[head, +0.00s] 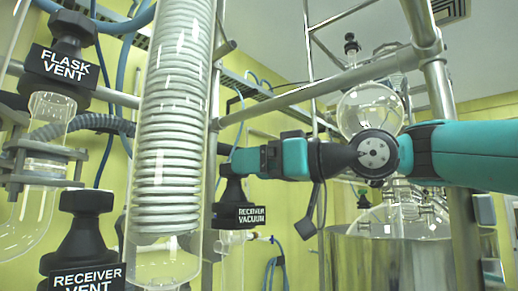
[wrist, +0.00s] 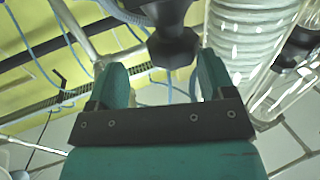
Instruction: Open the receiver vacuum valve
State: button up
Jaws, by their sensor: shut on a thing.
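The receiver vacuum valve (head: 235,192) is a black knob with a "RECEIVER VACUUM" label, upright on a glass tube just right of the coiled condenser in the head view. My gripper (head: 240,162) reaches in from the right and is shut on the top of this valve. In the wrist view, my gripper (wrist: 163,66) has its two teal fingers either side of the black valve knob (wrist: 172,47). The exact contact between fingers and knob is partly hidden.
The glass condenser (head: 175,120) stands close left of my gripper. The flask vent valve (head: 65,60) and receiver vent valve (head: 85,225) are further left. A round glass flask (head: 370,108) and metal frame post (head: 440,90) stand by my arm.

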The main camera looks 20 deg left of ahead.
jog(key=g+p, duration=0.1)
jog(key=w+n+g+p, duration=0.1)
jog(key=p, duration=0.1)
jog(key=shift+d+r+n+g, duration=0.3)
jog(key=shift+r, duration=0.1)
jog(key=c, duration=0.4)
jog(key=shift+s+a+n+g+p, duration=0.15)
jog(key=shift+n+g+p, duration=0.35)
jog(key=shift+p, duration=0.6)
jog(key=shift+c, duration=1.1)
jog(key=shift+o, duration=0.3)
jog(key=n+g+p, duration=0.1)
jog(key=p, duration=0.1)
jog(key=shift+a+g+p, duration=0.15)
jog(key=shift+g+p, duration=0.15)
jog(key=shift+g, duration=0.1)
jog(key=shift+s+f+g, duration=0.1)
jog(key=shift+f+g, duration=0.05)
jog(key=shift+g, duration=0.15)
jog(key=shift+f, duration=0.1)
jog(key=o, duration=0.8)
jog(key=shift+a+f, duration=0.1)
jog(key=shift+f, duration=0.05)
jog(key=shift+o, duration=0.2)
jog(key=shift+f, duration=0.1)
